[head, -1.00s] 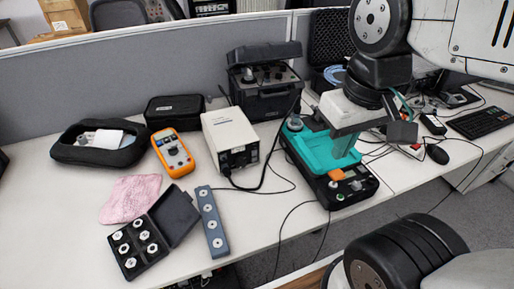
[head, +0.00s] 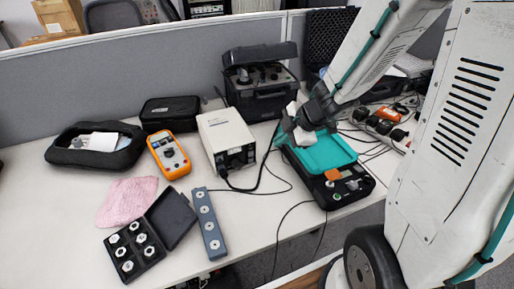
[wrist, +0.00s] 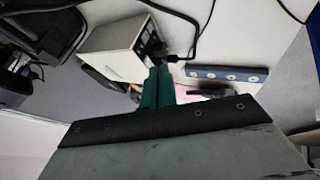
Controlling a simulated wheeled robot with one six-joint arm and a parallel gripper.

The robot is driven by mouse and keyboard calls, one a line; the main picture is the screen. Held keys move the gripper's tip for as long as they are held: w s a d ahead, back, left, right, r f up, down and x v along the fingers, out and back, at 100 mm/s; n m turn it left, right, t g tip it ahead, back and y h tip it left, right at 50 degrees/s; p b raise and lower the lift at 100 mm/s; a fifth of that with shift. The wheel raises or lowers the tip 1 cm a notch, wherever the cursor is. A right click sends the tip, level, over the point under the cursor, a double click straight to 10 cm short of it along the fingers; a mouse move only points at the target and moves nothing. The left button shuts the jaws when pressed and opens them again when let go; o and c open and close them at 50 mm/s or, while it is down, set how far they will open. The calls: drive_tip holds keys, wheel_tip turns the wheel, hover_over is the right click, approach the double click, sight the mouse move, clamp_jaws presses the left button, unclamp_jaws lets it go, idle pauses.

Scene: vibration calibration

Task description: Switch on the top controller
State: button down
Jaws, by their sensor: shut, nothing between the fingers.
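Nothing in view is labelled as the top controller. A white box-shaped unit (head: 222,132) with a dark front panel stands mid-table; in the wrist view it (wrist: 112,50) lies just beyond my fingertips. An open black case (head: 262,98) with knobs on its panel stands behind it, at the partition. My gripper (head: 279,138) is in the air between the white unit and the teal-topped black device (head: 325,154). Its teal fingers (wrist: 159,72) show shut and empty in the wrist view, pointing toward the white unit's front side. Switch details are too small to read.
An orange multimeter (head: 169,154), a black pouch (head: 169,113), an open black box of round parts (head: 172,219) and a blue-grey strip (head: 209,224) lie to the left. A pink cloth (head: 127,202) lies there too. Black cables cross the table between the devices.

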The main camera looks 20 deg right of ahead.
sight(251, 147)
drive_tip(key=shift+s+a, duration=0.1)
drive_tip(key=shift+f, duration=0.1)
drive_tip(key=w+a+f, duration=0.4)
drive_tip(key=w+f, duration=0.4)
drive_tip(key=shift+w+f, duration=0.2)
drive_tip(key=shift+f, duration=0.1)
drive_tip(key=shift+d, duration=0.1)
idle(0.3)
